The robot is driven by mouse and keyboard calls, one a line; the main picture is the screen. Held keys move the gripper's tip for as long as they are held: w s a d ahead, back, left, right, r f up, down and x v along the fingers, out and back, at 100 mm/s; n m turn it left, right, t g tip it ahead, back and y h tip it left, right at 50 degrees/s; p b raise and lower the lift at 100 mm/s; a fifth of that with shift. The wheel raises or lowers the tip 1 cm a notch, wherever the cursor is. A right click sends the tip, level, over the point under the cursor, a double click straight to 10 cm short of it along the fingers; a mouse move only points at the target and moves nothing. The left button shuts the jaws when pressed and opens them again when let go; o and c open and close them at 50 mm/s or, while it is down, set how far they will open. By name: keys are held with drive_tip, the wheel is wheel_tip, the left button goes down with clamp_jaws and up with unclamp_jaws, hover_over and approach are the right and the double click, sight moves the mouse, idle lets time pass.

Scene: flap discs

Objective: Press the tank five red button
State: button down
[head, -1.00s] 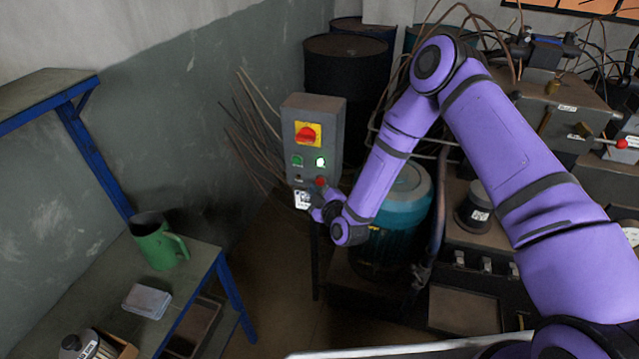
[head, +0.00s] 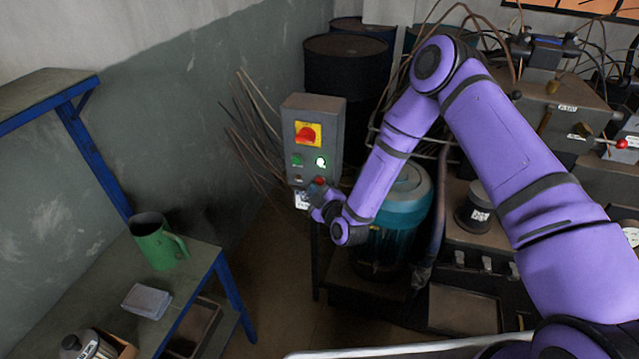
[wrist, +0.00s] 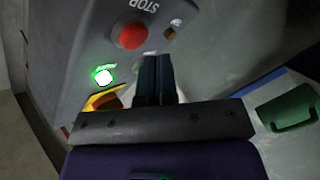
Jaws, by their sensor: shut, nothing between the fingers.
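A grey control box (head: 327,118) stands on a post by the wall. Its red button (head: 320,181) is low on the right of its face, partly behind my gripper in the head view. In the wrist view the red button (wrist: 131,36) sits beside the word STOP. My gripper (wrist: 155,58) is shut and empty, its fingertips close to the box face beside the red button in the picture. I cannot tell whether they touch the box. In the head view my gripper (head: 312,188) is small and its tips are hard to make out. No tank number is readable.
The box also carries a red-on-yellow switch (head: 308,134), a lit green lamp (head: 320,163) and a green button (head: 296,160). A teal tank (head: 392,235) stands behind my forearm. A bench with a green jug (head: 155,243) is at the left.

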drive_tip(key=shift+w, duration=0.2)
drive_tip(key=shift+w+d, duration=0.15)
drive_tip(key=shift+w, duration=0.1)
drive_tip(key=shift+w+d, duration=0.15)
drive_tip(key=shift+w, duration=0.3)
idle(0.9)
drive_tip(key=shift+s, duration=0.15)
idle(0.3)
drive_tip(key=shift+s+a, duration=0.3)
drive_tip(key=shift+s, duration=0.4)
drive_tip(key=shift+s+a, duration=0.3)
drive_tip(key=shift+s, duration=0.5)
drive_tip(key=shift+s+a, duration=0.25)
drive_tip(key=shift+s, duration=0.5)
drive_tip(key=shift+s+a, duration=0.3)
drive_tip(key=shift+s, duration=0.5)
